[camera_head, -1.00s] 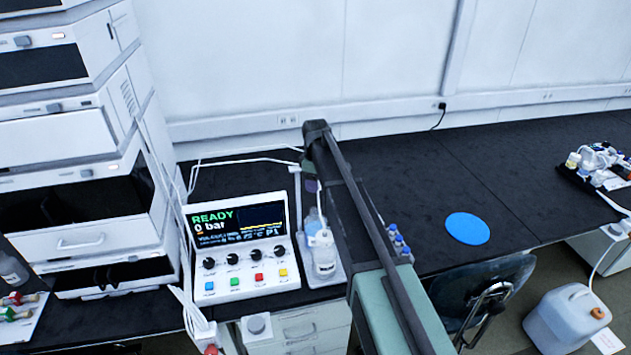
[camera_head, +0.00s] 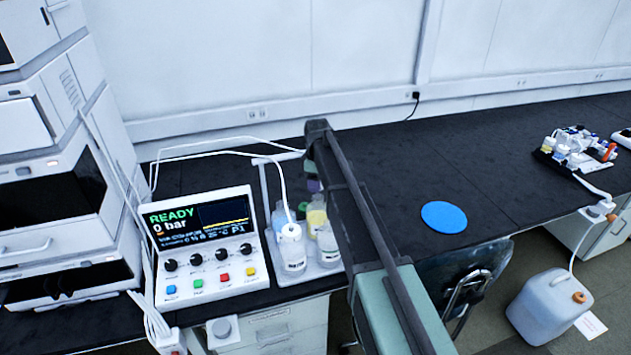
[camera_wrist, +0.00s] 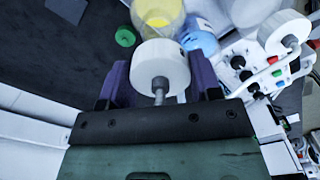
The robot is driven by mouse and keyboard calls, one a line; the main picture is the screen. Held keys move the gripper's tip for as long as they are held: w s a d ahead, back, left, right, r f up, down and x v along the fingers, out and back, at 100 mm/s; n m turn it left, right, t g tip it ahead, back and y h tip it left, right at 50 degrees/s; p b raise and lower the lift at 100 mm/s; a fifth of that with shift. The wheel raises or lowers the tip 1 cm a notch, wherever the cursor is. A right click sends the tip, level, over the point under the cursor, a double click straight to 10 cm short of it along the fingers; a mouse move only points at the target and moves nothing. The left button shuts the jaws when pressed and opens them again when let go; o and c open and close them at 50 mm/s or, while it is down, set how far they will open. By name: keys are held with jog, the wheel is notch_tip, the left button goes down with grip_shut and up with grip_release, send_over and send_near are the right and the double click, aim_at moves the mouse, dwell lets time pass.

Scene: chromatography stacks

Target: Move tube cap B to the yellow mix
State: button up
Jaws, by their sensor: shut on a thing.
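My gripper (camera_wrist: 158,80) has purple fingers shut on a white round cap (camera_wrist: 160,62) with a grey tube fitting on its top. In the wrist view, a bottle with yellow liquid (camera_wrist: 158,14) lies just beyond the cap, which partly overlaps it; I cannot tell whether they touch. The yellow bottle also shows in the head view (camera_head: 316,219), left of my arm. There, my arm hides the held cap and most of my gripper; a purple bit (camera_head: 313,186) shows. I can read no letter on the cap.
A blue bottle (camera_head: 281,216), a white-capped bottle with a tube (camera_head: 292,254) and a clear bottle (camera_head: 327,245) stand close around the yellow one. A green disc (camera_wrist: 125,37) lies nearby. The control box (camera_head: 205,245) is left; a blue disc (camera_head: 444,217) lies right on open bench.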

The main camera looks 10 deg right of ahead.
aim_at(318, 197)
jog(key=shift+d+r, duration=0.2)
jog(key=shift+d, duration=0.4)
jog(key=shift+a+f, duration=0.15)
jog(key=shift+a, duration=0.15)
jog(key=shift+a+f, duration=0.1)
jog(key=shift+f, duration=0.2)
notch_tip(318, 197, down, 3)
jog(key=b, duration=0.3)
jog(key=shift+f+b, duration=0.2)
jog(key=shift+b, duration=0.2)
jog(key=shift+f+b, duration=0.95)
jog(key=shift+b, duration=0.05)
jog(key=shift+f, duration=0.1)
